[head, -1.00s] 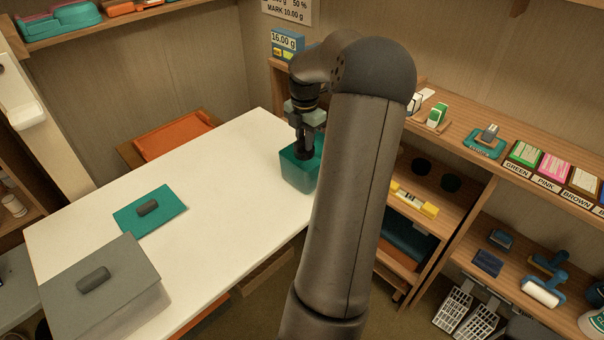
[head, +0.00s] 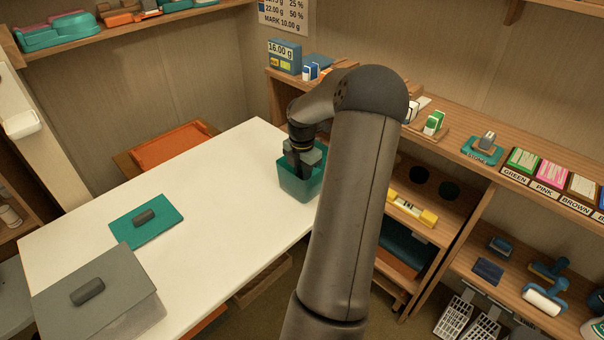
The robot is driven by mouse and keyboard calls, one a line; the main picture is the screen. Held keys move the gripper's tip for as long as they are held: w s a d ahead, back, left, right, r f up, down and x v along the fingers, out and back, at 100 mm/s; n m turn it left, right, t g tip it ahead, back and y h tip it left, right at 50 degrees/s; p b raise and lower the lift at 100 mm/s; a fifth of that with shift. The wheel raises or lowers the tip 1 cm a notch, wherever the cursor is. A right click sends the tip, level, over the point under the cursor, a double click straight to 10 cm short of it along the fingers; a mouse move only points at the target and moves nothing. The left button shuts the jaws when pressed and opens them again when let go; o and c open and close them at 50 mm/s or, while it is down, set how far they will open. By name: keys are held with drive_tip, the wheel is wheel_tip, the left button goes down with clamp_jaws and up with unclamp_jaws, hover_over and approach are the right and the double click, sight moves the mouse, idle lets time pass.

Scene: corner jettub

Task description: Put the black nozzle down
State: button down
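My gripper (head: 301,167) points down into the mouth of a teal open box (head: 300,188) at the far right part of the white table. Its fingertips are inside or just at the box's rim, so I cannot tell whether they are open or shut. No black nozzle can be made out now; it may be hidden by the gripper and the box walls. My forearm covers the box's right side.
A teal lid (head: 160,226) with a dark handle lies on the white table (head: 225,240). A grey-lidded box (head: 95,300) stands at the front left. An orange tray (head: 170,145) is behind the table. Shelves (head: 450,135) with stamps and tools run along the right.

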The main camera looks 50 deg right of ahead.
drive_tip(key=c, duration=1.3)
unclamp_jaws()
drive_tip(key=shift+f, duration=0.1)
wheel_tip(320, 180, up, 12)
drive_tip(key=p, duration=0.1)
drive_tip(key=w+a+r+m, duration=0.1)
drive_tip(key=w+a+m, duration=0.15)
drive_tip(key=a, duration=0.85)
drive_tip(key=s+a+r+m+h, duration=0.1)
drive_tip(key=s+a+m, duration=0.25)
drive_tip(key=a, duration=0.75)
drive_tip(key=s+a+m, duration=0.3)
drive_tip(key=a+m, duration=0.2)
drive_tip(key=a, duration=0.7)
drive_tip(key=s+a+f+m+y, duration=0.1)
drive_tip(key=s+a+f+m, duration=0.1)
drive_tip(key=s+a+m, duration=0.3)
drive_tip(key=s+a, duration=0.3)
drive_tip(key=s, duration=0.1)
drive_tip(key=shift+f+m, duration=0.2)
drive_tip(key=shift+m, duration=0.2)
drive_tip(key=shift+s, duration=0.1)
